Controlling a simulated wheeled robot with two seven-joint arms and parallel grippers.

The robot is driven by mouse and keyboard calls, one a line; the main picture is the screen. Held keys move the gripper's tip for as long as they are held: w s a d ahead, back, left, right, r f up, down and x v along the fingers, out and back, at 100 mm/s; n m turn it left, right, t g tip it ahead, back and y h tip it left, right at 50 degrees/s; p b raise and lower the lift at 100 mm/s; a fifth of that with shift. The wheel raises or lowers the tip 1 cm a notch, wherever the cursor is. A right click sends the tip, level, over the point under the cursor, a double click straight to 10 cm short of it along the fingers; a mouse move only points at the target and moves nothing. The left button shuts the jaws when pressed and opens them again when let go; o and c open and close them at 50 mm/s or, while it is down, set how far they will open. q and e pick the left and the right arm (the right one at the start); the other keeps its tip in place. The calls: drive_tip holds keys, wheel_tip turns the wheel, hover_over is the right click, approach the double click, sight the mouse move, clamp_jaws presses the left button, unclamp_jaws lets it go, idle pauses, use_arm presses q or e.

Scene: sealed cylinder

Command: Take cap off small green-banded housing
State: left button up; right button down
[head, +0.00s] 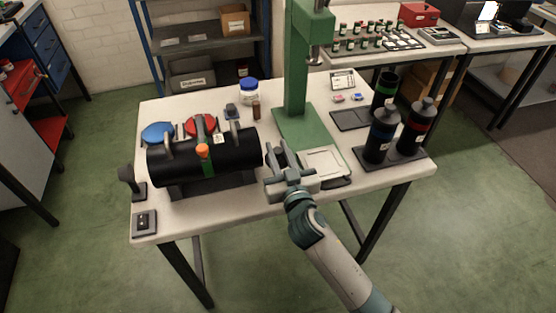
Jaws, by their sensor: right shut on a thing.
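The small green-banded housing (383,92) is a black upright cylinder at the right rear of the table. Its top looks open and dark, with no knobbed cap on it. My right gripper (279,158) is well to the left of it, over the table between the large black cylinder and the pale square plate. It is shut on a dark grey thing that looks like the cap; the jaws and wrist hide most of it. My left gripper is not in view.
A large black cylinder (225,156) with a green band lies in a cradle at left. A green press (296,70) stands behind my gripper. Blue-banded (379,139) and red-banded (416,128) housings, both capped, stand at right. Blue (157,132) and red (201,124) discs lie behind the cylinder.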

sight(278, 158)
wheel_tip(278, 158, down, 3)
drive_tip(key=shift+f, duration=0.5)
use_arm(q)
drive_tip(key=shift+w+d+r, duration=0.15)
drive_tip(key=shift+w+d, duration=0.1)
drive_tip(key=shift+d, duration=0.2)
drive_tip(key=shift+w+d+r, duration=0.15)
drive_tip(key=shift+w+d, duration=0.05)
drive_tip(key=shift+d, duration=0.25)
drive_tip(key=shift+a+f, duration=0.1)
use_arm(e)
drive_tip(key=shift+f, duration=0.1)
drive_tip(key=c, duration=1.5)
unclamp_jaws()
drive_tip(key=shift+c, duration=0.2)
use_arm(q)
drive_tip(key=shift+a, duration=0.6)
